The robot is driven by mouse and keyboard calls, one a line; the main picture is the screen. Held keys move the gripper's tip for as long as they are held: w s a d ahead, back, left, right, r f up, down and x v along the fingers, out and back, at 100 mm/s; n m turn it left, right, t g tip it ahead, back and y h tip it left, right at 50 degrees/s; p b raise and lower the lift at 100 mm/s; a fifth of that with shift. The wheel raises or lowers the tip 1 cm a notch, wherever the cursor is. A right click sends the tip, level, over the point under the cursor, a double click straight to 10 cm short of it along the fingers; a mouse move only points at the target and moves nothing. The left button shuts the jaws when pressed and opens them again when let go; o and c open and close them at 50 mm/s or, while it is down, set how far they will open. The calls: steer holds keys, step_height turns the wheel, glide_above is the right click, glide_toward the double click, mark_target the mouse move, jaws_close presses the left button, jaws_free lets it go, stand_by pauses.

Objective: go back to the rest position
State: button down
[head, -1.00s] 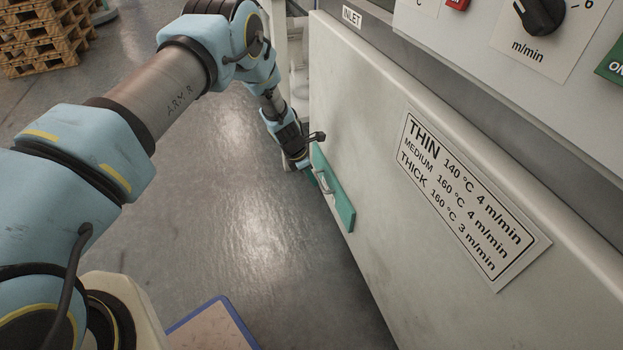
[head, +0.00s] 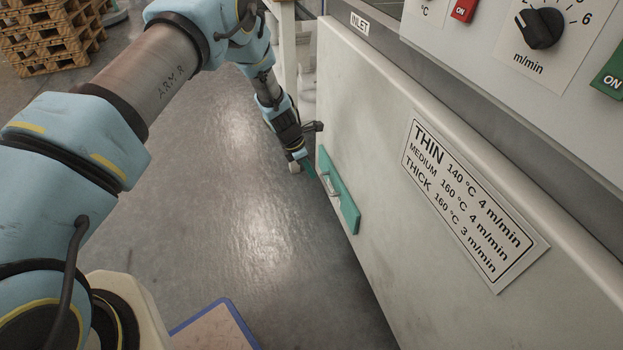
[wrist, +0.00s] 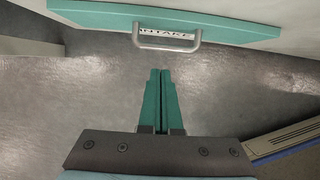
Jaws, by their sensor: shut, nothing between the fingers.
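My gripper (head: 309,168) is shut and empty beside the machine's front panel. In the wrist view its two green fingers (wrist: 160,75) lie together, pointing towards a grey bar handle (wrist: 167,41) but apart from it. The handle is fixed to a green plate (wrist: 100,15) lettered INTAKE, which also shows on the panel in the head view (head: 340,190). The plate sits flush or nearly flush with the panel, to the right of my gripper in the head view.
The white machine panel (head: 380,130) fills the right side, with a settings label (head: 470,200), a speed knob (head: 540,30) and buttons above. Grey floor (head: 215,220) is open to its left. A blue-edged board (head: 215,325) lies low in front. Wooden pallets (head: 45,35) stand far left.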

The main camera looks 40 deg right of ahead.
steer(key=w+a+r+m+t, duration=0.1)
steer(key=w+a+r+m, duration=0.1)
steer(key=w+a+r, duration=0.35)
steer(key=w+a+r+m, duration=0.1)
steer(key=w+a+r, duration=0.2)
steer(key=a+r, duration=0.45)
steer(key=w+a+r+m+t+y, duration=0.15)
steer(key=a+r+m, duration=0.25)
steer(key=a+r, duration=0.85)
steer(key=s+a+r+m+y, duration=0.1)
steer(key=s+a+r+m, duration=0.25)
steer(key=a, duration=0.55)
steer(key=s+a+r+m, duration=0.2)
steer(key=s+a, duration=0.3)
steer(key=a, duration=0.4)
steer(key=s+a+r+m+y, duration=0.1)
steer(key=s+a+r+m, duration=0.25)
steer(key=a, duration=0.55)
step_height(320, 180, up, 25)
steer(key=n+p, duration=0.1)
steer(key=p, duration=2.6)
steer(key=shift+d+t, duration=0.35)
steer(key=shift+d, duration=0.05)
